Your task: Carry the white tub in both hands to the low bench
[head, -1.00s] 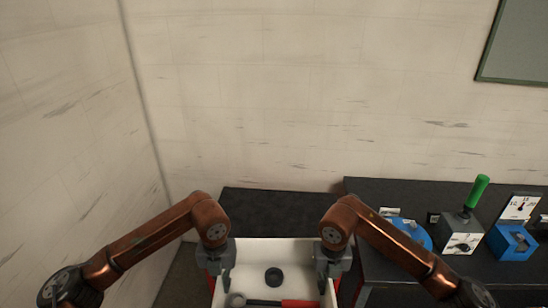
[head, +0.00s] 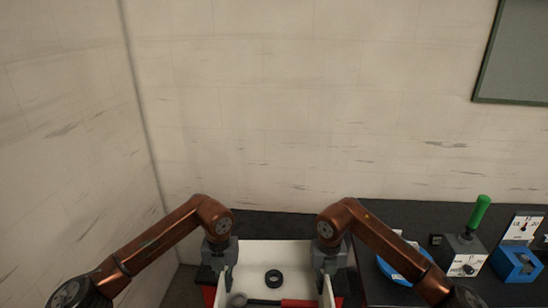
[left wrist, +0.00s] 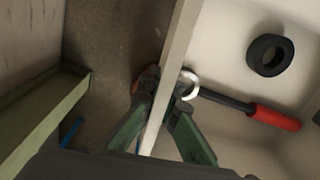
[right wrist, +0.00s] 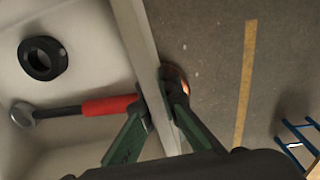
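The white tub (head: 255,254) is at the bottom centre of the head view, held between my two arms. My left gripper (left wrist: 163,92) is shut on the tub's wall, one finger on each side of the rim. My right gripper (right wrist: 163,90) is shut on the opposite wall in the same way. Inside the tub lie a black ring (head: 273,278) and a tool with a red handle (head: 299,302). The tool also shows in the left wrist view (left wrist: 272,118) and the right wrist view (right wrist: 108,105). The tub's near end is cut off in the head view.
A low dark bench top (head: 270,226) lies beyond the tub against the wall. A dark table (head: 390,212) at the right carries a green-handled device (head: 465,250), a blue fixture (head: 515,262) and a blue round part (head: 402,262). A yellow floor line (right wrist: 246,75) shows below the right gripper.

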